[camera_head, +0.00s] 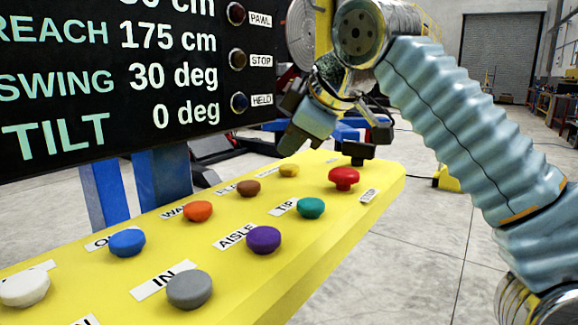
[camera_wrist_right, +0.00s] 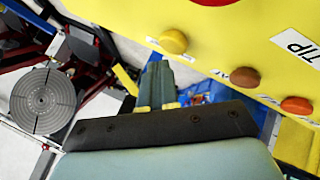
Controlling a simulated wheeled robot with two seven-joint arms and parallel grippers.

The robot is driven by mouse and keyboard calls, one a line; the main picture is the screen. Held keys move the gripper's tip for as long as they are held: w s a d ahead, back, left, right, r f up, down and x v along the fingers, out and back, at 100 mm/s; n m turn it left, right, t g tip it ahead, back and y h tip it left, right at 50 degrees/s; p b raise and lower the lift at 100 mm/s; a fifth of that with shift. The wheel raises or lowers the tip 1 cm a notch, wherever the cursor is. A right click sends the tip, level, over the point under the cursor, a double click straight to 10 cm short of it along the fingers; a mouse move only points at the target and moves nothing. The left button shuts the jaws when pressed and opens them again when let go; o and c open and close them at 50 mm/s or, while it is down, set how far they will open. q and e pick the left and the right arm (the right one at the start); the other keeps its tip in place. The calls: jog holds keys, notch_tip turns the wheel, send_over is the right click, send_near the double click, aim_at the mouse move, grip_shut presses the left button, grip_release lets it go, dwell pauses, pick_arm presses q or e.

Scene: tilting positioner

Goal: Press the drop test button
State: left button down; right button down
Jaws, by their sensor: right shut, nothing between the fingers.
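A yellow button (camera_head: 289,170) sits at the far end of the back row on the sloping yellow console (camera_head: 330,215). Its small label is too blurred to read, and I cannot read "drop test" on any label. My right gripper (camera_head: 291,146) is shut and empty, pointing down just above the yellow button in the head view. In the right wrist view the closed fingers (camera_wrist_right: 157,70) are beside the yellow button (camera_wrist_right: 173,41), apart from it in the picture. Contact is not visible. My left gripper is out of view.
Brown (camera_head: 247,188), orange (camera_head: 198,211) and blue (camera_head: 127,242) buttons share the back row. Red (camera_head: 344,178), teal (camera_head: 311,208), purple (camera_head: 263,240) and grey (camera_head: 189,289) ones form the front row. A black display board (camera_head: 100,130) stands behind, close to my gripper's left.

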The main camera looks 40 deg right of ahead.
jog(key=shift+f, duration=0.15)
jog(key=shift+f+b, duration=0.25)
jog(key=shift+b, duration=0.05)
jog(key=shift+f+b, duration=0.35)
jog(key=shift+f, duration=0.15)
dwell(0.6)
jog(key=shift+r, duration=0.15)
jog(key=shift+r+p, duration=0.8)
jog(key=shift+p, duration=0.2)
